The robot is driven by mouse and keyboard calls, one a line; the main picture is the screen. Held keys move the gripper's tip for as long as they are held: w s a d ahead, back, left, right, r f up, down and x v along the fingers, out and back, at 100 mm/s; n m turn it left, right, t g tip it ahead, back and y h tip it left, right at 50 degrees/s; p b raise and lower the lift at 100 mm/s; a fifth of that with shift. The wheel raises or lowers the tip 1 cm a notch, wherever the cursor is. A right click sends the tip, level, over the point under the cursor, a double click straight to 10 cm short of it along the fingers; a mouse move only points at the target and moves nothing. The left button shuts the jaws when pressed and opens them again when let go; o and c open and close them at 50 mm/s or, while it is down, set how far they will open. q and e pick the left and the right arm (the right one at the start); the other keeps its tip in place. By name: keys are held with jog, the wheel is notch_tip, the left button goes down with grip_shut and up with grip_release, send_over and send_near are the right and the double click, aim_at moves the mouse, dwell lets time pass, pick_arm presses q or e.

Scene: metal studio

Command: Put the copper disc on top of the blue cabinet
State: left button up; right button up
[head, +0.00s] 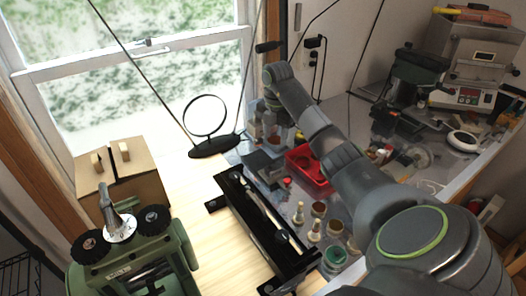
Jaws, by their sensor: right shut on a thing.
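My right arm reaches from the lower right up to the far end of the bench. My right gripper (270,102) is small and dark there, beside grey things near the wall. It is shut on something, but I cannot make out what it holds. I cannot pick out the copper disc in this view. I cannot identify a blue cabinet with certainty either. My left gripper does not show.
A red tray (309,170) lies under my right arm, with several bottles (299,213) nearer.

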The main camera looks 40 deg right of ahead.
jog(key=shift+w+f, duration=0.1)
jog(key=shift+f, duration=0.05)
jog(key=b, duration=0.5)
send_over(274, 168)
notch_tip(274, 168, down, 5)
jog(key=shift+f, duration=0.15)
notch_tip(274, 168, down, 4)
jog(key=shift+r+p, duration=0.1)
jog(key=shift+p, duration=0.65)
jog(key=shift+f, duration=0.25)
jog(key=shift+f+b, duration=0.4)
jog(key=shift+f, duration=0.05)
jog(key=o, duration=1)
jog(key=shift+r, duration=0.15)
